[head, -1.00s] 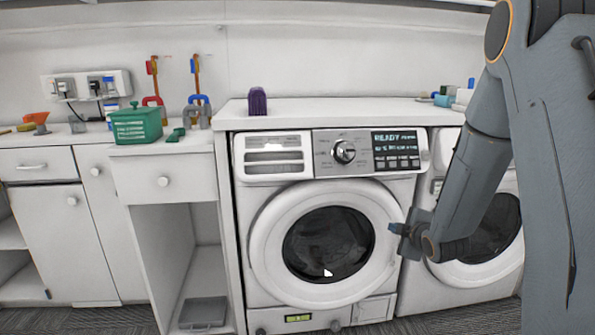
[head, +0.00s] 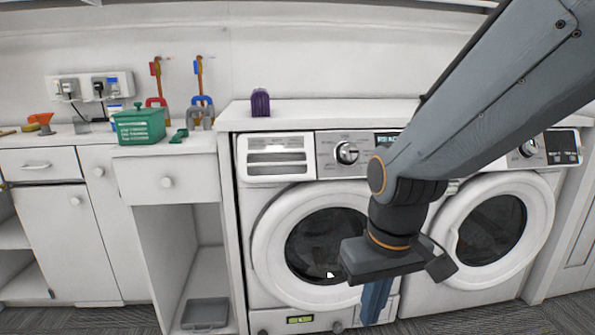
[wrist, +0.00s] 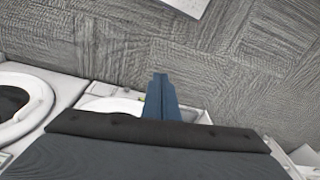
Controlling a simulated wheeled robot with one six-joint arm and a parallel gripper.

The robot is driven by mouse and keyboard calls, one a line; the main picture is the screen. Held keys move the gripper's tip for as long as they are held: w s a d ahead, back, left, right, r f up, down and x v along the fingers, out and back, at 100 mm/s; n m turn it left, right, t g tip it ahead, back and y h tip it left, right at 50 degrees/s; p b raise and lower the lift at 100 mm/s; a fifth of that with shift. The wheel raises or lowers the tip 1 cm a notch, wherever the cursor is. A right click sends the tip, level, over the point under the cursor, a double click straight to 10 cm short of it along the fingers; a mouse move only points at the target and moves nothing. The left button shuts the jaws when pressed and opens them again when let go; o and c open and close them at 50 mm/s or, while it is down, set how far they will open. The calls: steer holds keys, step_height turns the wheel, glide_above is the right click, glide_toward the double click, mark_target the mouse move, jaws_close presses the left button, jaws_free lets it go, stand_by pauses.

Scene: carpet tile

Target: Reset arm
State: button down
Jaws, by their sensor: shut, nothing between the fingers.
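My gripper (head: 375,302) hangs in front of the left washing machine (head: 262,220), with its fingers pointing down. The fingers are together with nothing between them. In the wrist view my gripper (wrist: 160,82) shows as closed dark blue fingers over the carpet. My arm comes in from the upper right and hides part of the left machine's control panel and the right side of its round door. A small white item shows behind the dark glass of that door.
A right washing machine (head: 540,215) stands beside the left one. A purple object (head: 260,103) stands on the white counter. A green box (head: 138,126) sits on the lower counter at left. An open cabinet holds a grey tray (head: 205,314).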

steer(key=s+r+m+g+p, duration=0.1)
steer(key=s+r, duration=0.1)
steer(key=s, duration=0.3)
steer(key=d+r+m+p, duration=0.2)
steer(key=d+r+p, duration=0.4)
steer(key=p, duration=0.7)
steer(key=shift+w+d+h, duration=0.3)
steer(key=shift+d, duration=0.25)
